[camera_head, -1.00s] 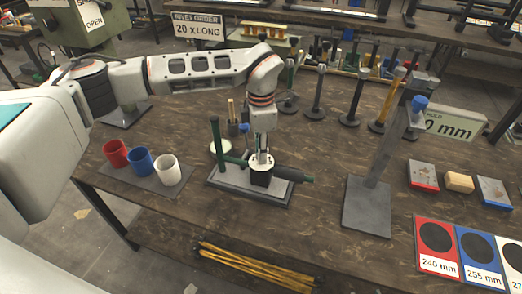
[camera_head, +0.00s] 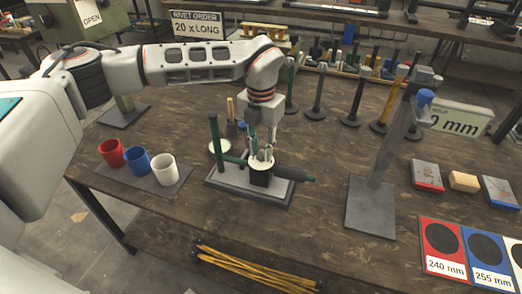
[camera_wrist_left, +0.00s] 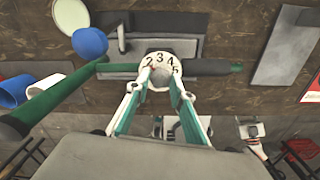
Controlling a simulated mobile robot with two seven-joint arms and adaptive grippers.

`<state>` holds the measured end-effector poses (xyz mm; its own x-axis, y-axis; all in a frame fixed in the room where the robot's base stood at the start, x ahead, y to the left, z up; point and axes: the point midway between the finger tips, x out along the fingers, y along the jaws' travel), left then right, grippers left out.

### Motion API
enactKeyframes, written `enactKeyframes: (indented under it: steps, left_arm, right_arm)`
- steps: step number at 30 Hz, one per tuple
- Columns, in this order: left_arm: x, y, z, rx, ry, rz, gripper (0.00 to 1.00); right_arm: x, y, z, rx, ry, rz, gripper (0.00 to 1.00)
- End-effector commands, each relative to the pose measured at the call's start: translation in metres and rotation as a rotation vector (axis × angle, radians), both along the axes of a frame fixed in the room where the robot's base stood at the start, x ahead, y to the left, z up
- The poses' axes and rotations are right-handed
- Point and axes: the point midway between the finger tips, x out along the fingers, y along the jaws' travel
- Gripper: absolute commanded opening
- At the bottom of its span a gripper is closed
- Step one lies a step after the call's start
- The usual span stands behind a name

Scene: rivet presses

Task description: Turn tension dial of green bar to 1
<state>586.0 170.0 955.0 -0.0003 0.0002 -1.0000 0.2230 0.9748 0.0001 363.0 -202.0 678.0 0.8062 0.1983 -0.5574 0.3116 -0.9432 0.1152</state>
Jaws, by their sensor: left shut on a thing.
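The green bar (camera_head: 235,160) lies across a grey base plate (camera_head: 222,183), beside a green upright post (camera_head: 215,135). Its tension dial (camera_head: 256,165) is a white disc on a dark block. In the left wrist view the dial (camera_wrist_left: 160,58) shows the numbers 2, 3, 4 and 5; the 1 cannot be made out. My left gripper (camera_head: 262,153) points down from above, with its fingertips (camera_wrist_left: 160,80) shut on the dial's centre knob. The fingers hide the dial's near part. My right gripper is out of view.
Red (camera_head: 111,152), blue (camera_head: 137,162) and white (camera_head: 165,168) cups stand on a mat to the left. A grey stand with a blue knob (camera_head: 425,97) rises to the right. Several dark-based posts (camera_head: 314,110) stand behind. Yellow rods (camera_head: 255,270) lie below the table's front edge.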

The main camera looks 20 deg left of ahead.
Motion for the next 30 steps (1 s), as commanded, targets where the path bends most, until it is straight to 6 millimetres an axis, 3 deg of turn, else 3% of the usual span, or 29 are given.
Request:
enactKeyframes:
  steps: [15, 30]
  left_arm:
    - [0.0002, -0.0007, 0.0006, -0.001, -0.001, 0.387, 0.01]
    - [0.0001, -0.0007, 0.0012, -0.001, 0.0, 0.491, 0.01]
  right_arm:
    - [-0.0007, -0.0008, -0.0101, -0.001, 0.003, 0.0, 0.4]
    - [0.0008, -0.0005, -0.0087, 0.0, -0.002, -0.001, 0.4]
